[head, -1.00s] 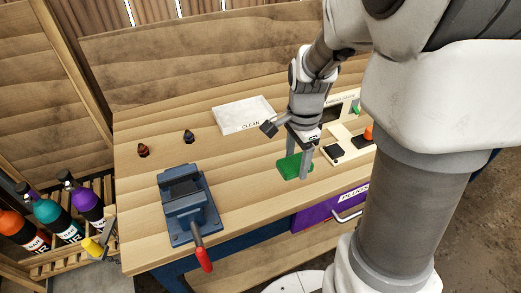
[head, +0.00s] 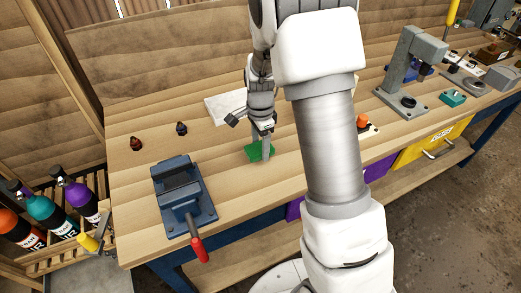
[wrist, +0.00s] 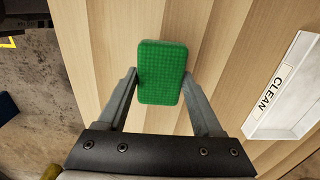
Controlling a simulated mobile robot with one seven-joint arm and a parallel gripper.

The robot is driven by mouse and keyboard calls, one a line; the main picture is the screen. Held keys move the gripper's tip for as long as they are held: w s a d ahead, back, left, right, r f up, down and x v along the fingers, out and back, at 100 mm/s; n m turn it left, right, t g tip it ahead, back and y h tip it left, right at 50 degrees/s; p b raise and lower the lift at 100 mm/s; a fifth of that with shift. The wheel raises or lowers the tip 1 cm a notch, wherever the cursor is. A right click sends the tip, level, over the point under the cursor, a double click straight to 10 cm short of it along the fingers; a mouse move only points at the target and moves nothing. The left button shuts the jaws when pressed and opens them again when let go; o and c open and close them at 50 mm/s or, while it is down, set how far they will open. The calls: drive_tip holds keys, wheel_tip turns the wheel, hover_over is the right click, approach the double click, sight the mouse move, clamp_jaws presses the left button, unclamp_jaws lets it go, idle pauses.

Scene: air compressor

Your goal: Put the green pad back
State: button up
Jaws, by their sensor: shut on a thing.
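The green pad (head: 257,152) is a flat, rounded rectangle. It is held over the wooden workbench, in front of the white tray (head: 221,108). In the wrist view the pad (wrist: 162,72) sits between the two grey fingers of my gripper (wrist: 160,80), which touch its left and right sides. My gripper (head: 262,148) points down and is shut on the pad. The tray marked CLEAN (wrist: 287,95) lies right of the pad in the wrist view. In the head view my arm hides part of the tray. The exact height of the pad is hard to tell.
A blue vise (head: 183,195) with a red handle stands left of my gripper. Two small dark-topped pieces, one red (head: 136,143) and one dark (head: 181,128), stand behind it. A grey press (head: 412,75) and a teal block (head: 452,98) stand at the right. Bare bench lies around the pad.

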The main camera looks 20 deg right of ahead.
drive_tip(key=shift+f, duration=1.1)
drive_tip(key=shift+f, duration=0.2)
drive_tip(key=o, duration=1.2)
drive_tip(key=shift+r, duration=0.15)
